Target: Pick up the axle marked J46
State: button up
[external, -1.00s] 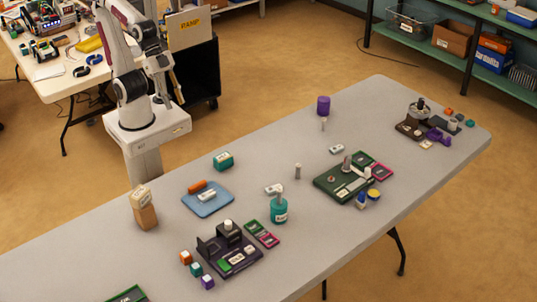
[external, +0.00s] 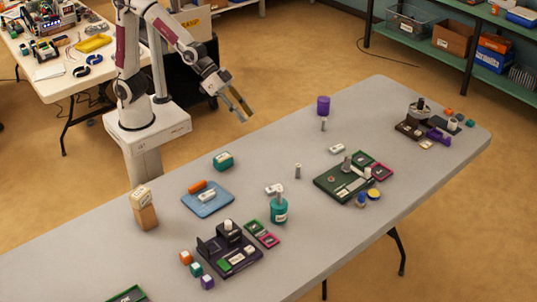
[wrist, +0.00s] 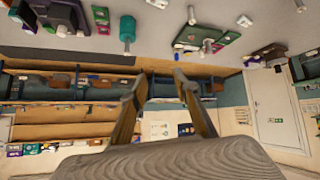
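No marking J46 is legible, so I cannot tell which piece is the axle. Small grey upright pins stand on the table: one (external: 298,171) near the middle and one (external: 323,124) in front of the purple cylinder. Another grey post (external: 347,162) stands on the dark green tray. Pins also show at the top of the wrist view, one (wrist: 192,15) left of the tray and one (wrist: 299,5) farther right. My gripper (external: 247,116) is in the air beyond the table's far edge, apart from every piece. In the wrist view its two fingers (wrist: 162,80) are spread and empty.
A dark green tray (external: 330,185), a teal bottle (external: 279,212), a blue mat (external: 222,203), a dark purple fixture (external: 240,262), a wooden block (external: 146,216) and a purple cylinder (external: 323,105) stand on the grey table. Its middle has free room between pieces.

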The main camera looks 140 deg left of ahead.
jog(key=w+a+f+n+y, duration=0.1)
jog(key=w+a+f, duration=0.1)
jog(key=a, duration=0.3)
jog(key=w+a+f+n+y, duration=0.1)
jog(key=w+a+f, duration=0.15)
jog(key=a, duration=0.35)
jog(key=n+g+y, duration=0.4)
jog(key=n+y, duration=0.2)
jog(key=y, duration=0.1)
send_near(324, 123)
jog(key=x, duration=0.2)
jog(key=shift+w+a+f, duration=0.1)
jog(key=shift+a+f, duration=0.2)
jog(key=shift+a, duration=0.1)
jog(key=shift+x, duration=1.2)
jog(key=shift+f, duration=0.1)
